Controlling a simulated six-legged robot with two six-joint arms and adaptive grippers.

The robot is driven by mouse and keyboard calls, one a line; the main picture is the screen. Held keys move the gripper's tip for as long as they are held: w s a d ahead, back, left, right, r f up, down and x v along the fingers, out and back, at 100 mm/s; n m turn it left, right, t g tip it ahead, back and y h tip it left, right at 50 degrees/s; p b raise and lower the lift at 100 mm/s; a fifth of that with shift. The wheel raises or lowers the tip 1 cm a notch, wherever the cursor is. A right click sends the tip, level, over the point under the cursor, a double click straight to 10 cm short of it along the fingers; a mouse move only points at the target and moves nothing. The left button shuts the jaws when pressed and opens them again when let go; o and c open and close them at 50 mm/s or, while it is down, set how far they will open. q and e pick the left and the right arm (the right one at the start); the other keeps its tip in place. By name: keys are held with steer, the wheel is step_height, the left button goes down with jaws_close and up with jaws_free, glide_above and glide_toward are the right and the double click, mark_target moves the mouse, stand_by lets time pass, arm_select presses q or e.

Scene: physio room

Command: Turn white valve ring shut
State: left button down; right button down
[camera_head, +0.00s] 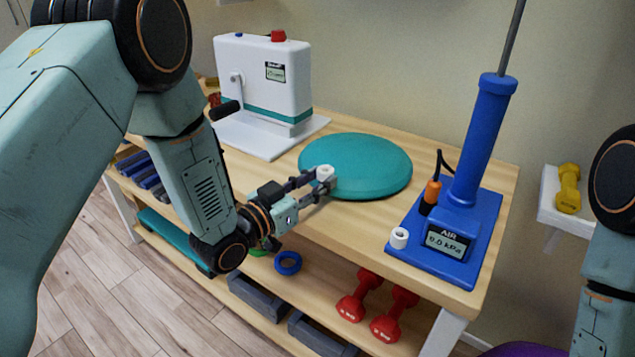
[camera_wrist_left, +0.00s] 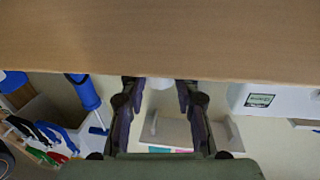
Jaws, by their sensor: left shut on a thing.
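The white valve ring (camera_head: 325,172) is a small white collar at the near rim of the teal air cushion (camera_head: 358,160), which lies on the wooden bench. My left gripper (camera_head: 323,182) is shut on this ring, its two dark fingers on either side of it. How far the ring is turned cannot be seen. My right gripper is out of view; only part of my right arm shows at the right edge.
A blue pump (camera_head: 483,140) with a display reading about 0.0 kPa stands right of the cushion. A second white ring (camera_head: 399,238) sits on its base. A white device (camera_head: 262,85) stands behind left. Red dumbbells (camera_head: 394,315) lie on the lower shelf. Bare bench top (camera_head: 360,225) lies before the cushion.

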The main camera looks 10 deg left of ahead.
arm_select(q)
steer(key=shift+w+a+m+g+h, duration=0.15)
steer(key=shift+m+g+h, duration=0.55)
steer(key=shift+h, duration=0.2)
steer(key=shift+w+a+m+g+h, duration=0.1)
steer(key=shift+a+m+g+h, duration=0.05)
steer(key=shift+m+g+h, duration=0.65)
steer(key=shift+h+p, duration=0.3)
steer(key=shift+h, duration=0.1)
steer(key=c, duration=1)
jaws_free()
